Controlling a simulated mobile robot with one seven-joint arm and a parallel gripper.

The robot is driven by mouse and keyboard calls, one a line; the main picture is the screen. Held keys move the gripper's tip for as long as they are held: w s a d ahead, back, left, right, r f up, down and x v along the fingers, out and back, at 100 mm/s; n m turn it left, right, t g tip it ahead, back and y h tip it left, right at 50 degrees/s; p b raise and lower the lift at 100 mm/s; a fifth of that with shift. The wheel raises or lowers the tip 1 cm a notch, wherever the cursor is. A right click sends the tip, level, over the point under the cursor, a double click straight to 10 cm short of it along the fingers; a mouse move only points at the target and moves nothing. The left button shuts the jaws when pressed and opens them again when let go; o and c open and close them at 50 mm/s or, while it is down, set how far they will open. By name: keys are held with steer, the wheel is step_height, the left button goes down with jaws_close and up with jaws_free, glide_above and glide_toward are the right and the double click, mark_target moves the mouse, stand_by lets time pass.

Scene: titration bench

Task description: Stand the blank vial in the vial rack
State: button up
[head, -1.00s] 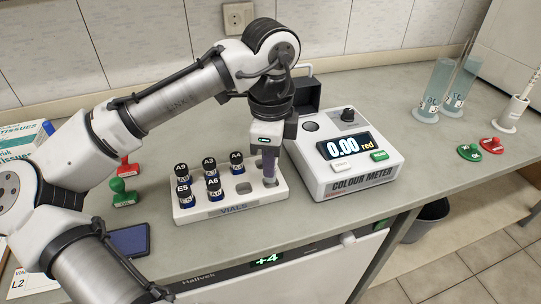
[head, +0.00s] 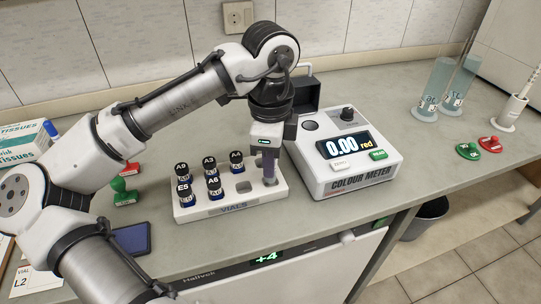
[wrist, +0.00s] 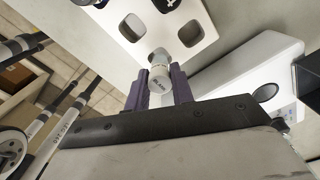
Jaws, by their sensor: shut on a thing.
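The white vial rack (head: 215,209) stands on the bench, marked VIALS. Several dark-capped, blue-based vials stand in its left and middle holes. My gripper (head: 269,172) points down over its right end, its purple fingers close to the rack top.
The colour meter (head: 345,175), reading 0.00 red, stands close on the right of my gripper. Stamps (head: 124,194) and a dark blue pad (head: 132,239) lie to the left. Glass cylinders (head: 435,90) stand far right. The bench between them and the meter is mostly clear.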

steer(key=shift+f+b, duration=0.5)
steer(key=shift+f, duration=0.7)
steer(key=o, duration=1)
steer(key=shift+o, duration=0.6)
steer(key=o, duration=0.4)
step_height(320, 180, up, 6)
steer(key=p, duration=0.6)
